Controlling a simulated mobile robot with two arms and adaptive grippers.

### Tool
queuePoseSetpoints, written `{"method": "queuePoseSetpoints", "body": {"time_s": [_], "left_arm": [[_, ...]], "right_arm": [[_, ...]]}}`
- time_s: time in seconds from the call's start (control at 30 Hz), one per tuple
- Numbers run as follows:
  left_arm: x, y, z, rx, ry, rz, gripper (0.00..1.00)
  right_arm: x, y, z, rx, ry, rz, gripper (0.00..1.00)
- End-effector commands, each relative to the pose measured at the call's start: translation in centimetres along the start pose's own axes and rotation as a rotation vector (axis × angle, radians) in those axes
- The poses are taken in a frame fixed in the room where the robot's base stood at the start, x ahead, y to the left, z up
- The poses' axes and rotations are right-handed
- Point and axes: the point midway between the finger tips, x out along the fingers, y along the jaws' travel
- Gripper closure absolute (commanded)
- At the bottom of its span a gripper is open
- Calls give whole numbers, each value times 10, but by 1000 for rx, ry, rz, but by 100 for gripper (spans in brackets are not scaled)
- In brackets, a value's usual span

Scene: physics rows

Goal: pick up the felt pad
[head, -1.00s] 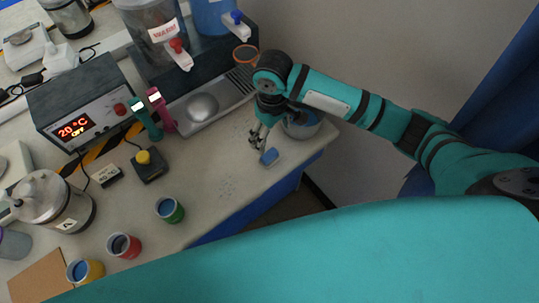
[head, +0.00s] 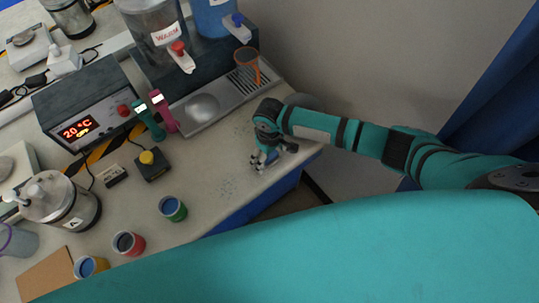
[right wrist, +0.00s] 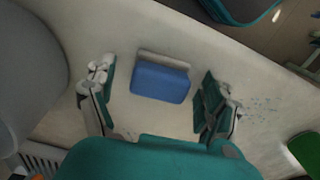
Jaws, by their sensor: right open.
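The felt pad (right wrist: 160,82) is a small blue block with a pale grey strip along one long edge. It lies on the bench top near the bench edge. My right gripper (right wrist: 158,98) is open, with one finger to the left of the pad and one to the right. Clear gaps show between the pad and both fingers. In the head view, my right gripper (head: 263,163) is low over the bench near its right edge and mostly hides the pad. My left gripper is not in view.
A grey round vessel (right wrist: 28,65) stands left of the fingers in the wrist view. In the head view, a drip tray (head: 222,98) and an orange-rimmed cup (head: 246,60) lie behind the gripper. A green cup (head: 173,208) stands left, with clear bench between.

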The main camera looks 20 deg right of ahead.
Motion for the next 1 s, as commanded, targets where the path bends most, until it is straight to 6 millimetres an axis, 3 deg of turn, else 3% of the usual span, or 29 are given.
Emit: {"method": "queuePoseSetpoints", "body": {"time_s": [0.17,0.6,1.0], "left_arm": [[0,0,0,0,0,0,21],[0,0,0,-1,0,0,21],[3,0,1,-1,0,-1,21]], "right_arm": [[0,0,0,0,0,0,15],[0,0,0,0,0,0,72],[-8,0,-1,1,3,-1,72]]}}
